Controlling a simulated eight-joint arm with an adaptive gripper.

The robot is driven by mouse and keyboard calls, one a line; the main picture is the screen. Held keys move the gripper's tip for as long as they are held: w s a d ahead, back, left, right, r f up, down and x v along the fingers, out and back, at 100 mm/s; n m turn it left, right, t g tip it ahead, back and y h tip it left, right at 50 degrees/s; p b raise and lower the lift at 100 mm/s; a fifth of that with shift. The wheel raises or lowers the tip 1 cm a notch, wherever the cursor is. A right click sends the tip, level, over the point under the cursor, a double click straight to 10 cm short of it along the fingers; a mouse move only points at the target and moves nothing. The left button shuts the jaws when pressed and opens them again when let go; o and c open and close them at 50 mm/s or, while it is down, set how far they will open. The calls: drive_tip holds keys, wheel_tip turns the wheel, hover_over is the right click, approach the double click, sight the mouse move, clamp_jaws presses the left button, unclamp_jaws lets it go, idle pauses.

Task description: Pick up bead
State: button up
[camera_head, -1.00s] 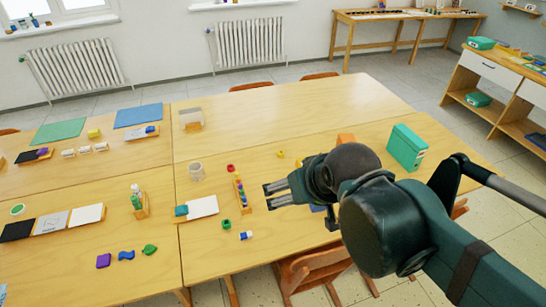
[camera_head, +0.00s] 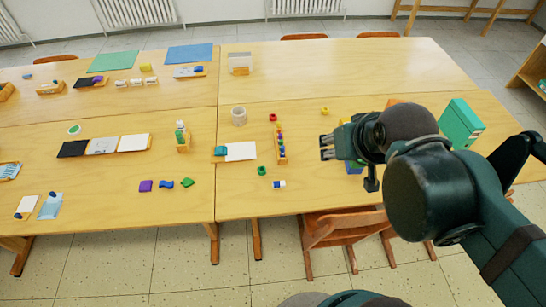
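Several small bead-like pieces lie on the right table: a red one (camera_head: 273,117), a yellow one (camera_head: 325,111), a green one (camera_head: 262,170) and a blue-and-white one (camera_head: 279,184). A wooden rack (camera_head: 282,158) with a row of coloured beads stands between them. I cannot tell which piece is the bead. My gripper (camera_head: 325,147) is above the table, right of the rack, with its fingers pointing left. The two fingers are apart with nothing visible between them. The arm partly hides a blue and yellow thing (camera_head: 354,168) below it.
A white cup (camera_head: 239,116), a white sheet with a teal block (camera_head: 220,150) and a wooden holder with a bottle (camera_head: 183,146) stand left of the rack. A green box (camera_head: 460,123) is behind the arm. A chair (camera_head: 345,228) stands at the front edge.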

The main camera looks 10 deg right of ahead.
idle(0.3)
drive_tip(key=n+g+h+b, duration=0.25)
drive_tip(key=n+g, duration=0.45)
drive_tip(key=n, duration=1.2)
hover_over(259, 169)
drive_tip(key=shift+y, duration=0.45)
wheel_tip(259, 169, down, 26)
drive_tip(key=shift+f, duration=0.1)
drive_tip(key=shift+a+f, duration=0.15)
drive_tip(key=shift+f, duration=0.1)
drive_tip(key=shift+d+f+b, duration=0.2)
drive_tip(key=shift+f+b, duration=0.35)
drive_tip(key=shift+f, duration=0.75)
drive_tip(key=shift+f, duration=0.1)
